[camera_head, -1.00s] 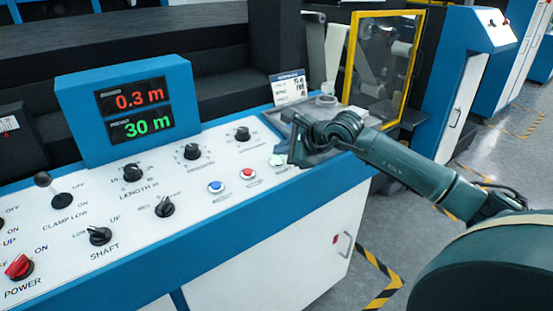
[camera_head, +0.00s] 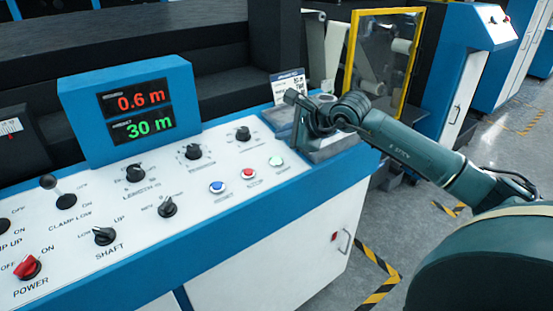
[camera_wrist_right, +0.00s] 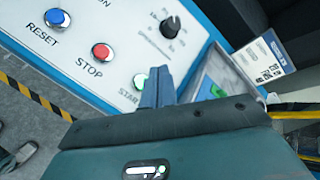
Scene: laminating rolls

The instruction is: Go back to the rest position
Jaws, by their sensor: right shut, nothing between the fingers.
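My right gripper (camera_head: 296,122) is above the right end of the control panel (camera_head: 225,165) in the head view, with its arm coming in from the right. In the right wrist view its fingers (camera_wrist_right: 156,84) are together and empty. The green START button (camera_head: 276,161) lies just left of and below the gripper, clear of it; in the right wrist view it is partly hidden beside the fingers (camera_wrist_right: 140,81). The red STOP button (camera_head: 248,174) and blue RESET button (camera_head: 217,187) lie further left. My left gripper is not in view.
A display box (camera_head: 130,108) reads 0.6 m in red and 30 m in green. A grey tray (camera_head: 335,147) and a label card (camera_head: 289,86) are close to the gripper. A yellow-framed guard (camera_head: 385,60) stands behind. Open floor lies right of the panel.

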